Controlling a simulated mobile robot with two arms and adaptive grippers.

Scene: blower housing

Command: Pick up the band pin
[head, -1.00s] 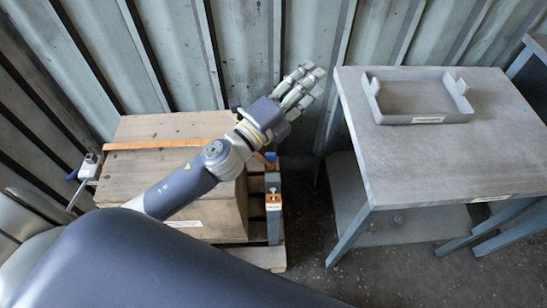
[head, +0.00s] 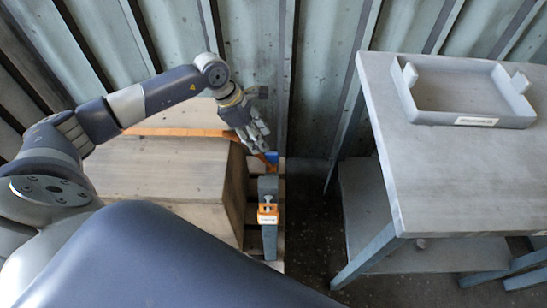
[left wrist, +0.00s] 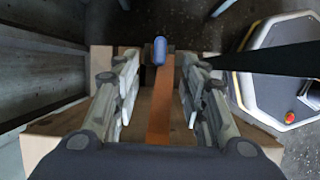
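The band pin, a small blue rounded peg (head: 271,157), stands at the right end of the orange band (head: 185,132) that crosses the wooden crate (head: 160,180). My left gripper (head: 262,143) points down just above and beside the pin in the head view. In the left wrist view the pin (left wrist: 160,50) shows between the two open fingers (left wrist: 159,62), near the level of their tips, with the orange band running below it. The fingers look apart from the pin on both sides, and nothing is held. My right gripper is not in view.
A grey post with an orange collar (head: 268,213) stands at the crate's right edge, just in front of the pin. A grey table (head: 440,180) with a tray (head: 465,117) stands to the right. A corrugated wall (head: 255,60) is close behind.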

